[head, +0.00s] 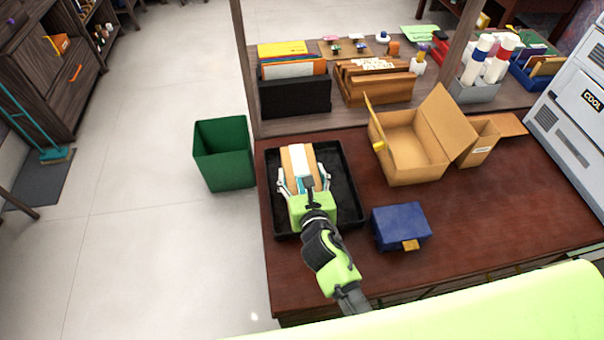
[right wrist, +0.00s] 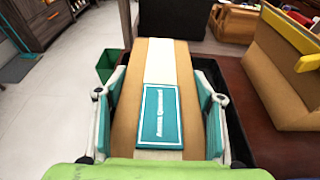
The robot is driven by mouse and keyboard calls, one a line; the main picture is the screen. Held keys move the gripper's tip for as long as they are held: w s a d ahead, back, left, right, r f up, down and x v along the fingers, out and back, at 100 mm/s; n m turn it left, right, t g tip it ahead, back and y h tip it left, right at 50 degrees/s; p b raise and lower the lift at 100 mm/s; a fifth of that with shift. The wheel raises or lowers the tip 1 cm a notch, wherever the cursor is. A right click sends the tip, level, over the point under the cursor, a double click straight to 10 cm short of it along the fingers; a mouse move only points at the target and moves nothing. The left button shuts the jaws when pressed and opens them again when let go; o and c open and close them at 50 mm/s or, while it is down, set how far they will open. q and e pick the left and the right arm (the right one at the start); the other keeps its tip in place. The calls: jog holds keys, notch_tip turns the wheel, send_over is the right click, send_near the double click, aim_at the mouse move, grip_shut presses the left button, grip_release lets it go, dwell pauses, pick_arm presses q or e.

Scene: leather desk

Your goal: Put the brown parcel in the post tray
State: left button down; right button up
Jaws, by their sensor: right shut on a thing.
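The brown parcel (head: 298,161), with a pale stripe and a teal label, is in the black post tray (head: 345,195) on the left side of the desk. My right gripper (head: 303,184) is shut on the parcel, one finger on each side. In the right wrist view the parcel (right wrist: 190,75) fills the middle between the fingers, and the tray (right wrist: 238,140) shows to its right. Whether the parcel rests on the tray floor is hidden. My left gripper is not in view.
An open cardboard box (head: 405,150) stands right of the tray, and a blue box (head: 400,226) lies in front of it. A green bin (head: 223,153) stands on the floor to the left. A shelf with file holders (head: 295,97) runs along the back. The desk's front right is clear.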

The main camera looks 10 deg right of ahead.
jog(key=o, duration=1.9)
jog(key=shift+f, duration=0.1)
jog(key=shift+o, duration=0.2)
jog(key=b+v, duration=0.1)
jog(key=v, duration=1.1)
